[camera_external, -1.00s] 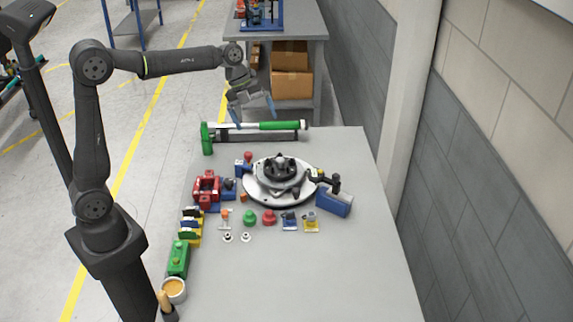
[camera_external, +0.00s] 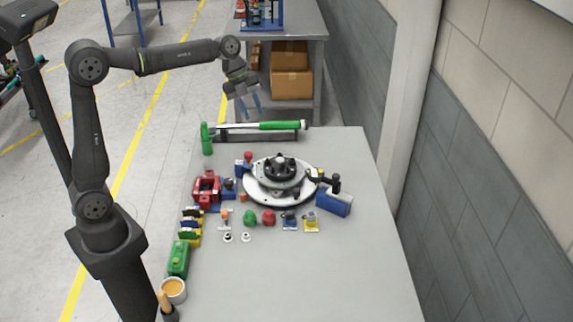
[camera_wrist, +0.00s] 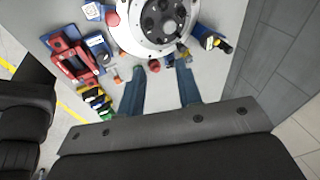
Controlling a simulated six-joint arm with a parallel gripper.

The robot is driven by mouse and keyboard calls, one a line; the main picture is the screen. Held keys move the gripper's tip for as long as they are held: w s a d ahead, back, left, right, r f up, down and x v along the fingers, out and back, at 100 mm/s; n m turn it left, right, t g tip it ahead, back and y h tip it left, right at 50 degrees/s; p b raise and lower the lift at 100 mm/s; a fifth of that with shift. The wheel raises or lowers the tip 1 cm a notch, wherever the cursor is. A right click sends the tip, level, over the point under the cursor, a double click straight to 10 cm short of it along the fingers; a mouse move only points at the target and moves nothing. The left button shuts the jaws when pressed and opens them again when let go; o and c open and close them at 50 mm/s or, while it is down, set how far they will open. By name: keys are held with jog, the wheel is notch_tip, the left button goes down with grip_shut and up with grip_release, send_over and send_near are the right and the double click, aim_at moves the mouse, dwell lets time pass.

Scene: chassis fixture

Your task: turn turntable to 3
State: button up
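The turntable is a round white-grey disc (camera_external: 256,194) with a black hub (camera_external: 280,168), lying on the grey table. In the wrist view its disc (camera_wrist: 122,36) fills the top middle, cut off by the upper edge, with the holed black hub (camera_wrist: 165,18) on it. No number on it is readable. My gripper (camera_external: 250,114) hangs in the air above the far end of the table, clear of the turntable. In the wrist view its blue fingers (camera_wrist: 162,76) stand apart with nothing between them.
A green-handled bar (camera_external: 280,125) lies at the table's far edge. A red fixture (camera_external: 207,187) stands left of the turntable, a blue block with a black clamp (camera_external: 334,203) right of it. Small coloured parts (camera_external: 268,217) lie in front. The table's near right is clear.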

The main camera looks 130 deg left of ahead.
jog(key=w+d+f+n+g, duration=0.2)
jog(key=w+d+f+n, duration=0.1)
jog(key=w+n, duration=0.6)
jog(key=n+y, duration=0.3)
jog(key=n, duration=1.1)
send_near(296, 190)
jog(key=x, duration=0.8)
jog(key=shift+a+f, duration=0.1)
jog(key=shift+f, duration=0.2)
jog(key=shift+c, duration=0.4)
grip_shut()
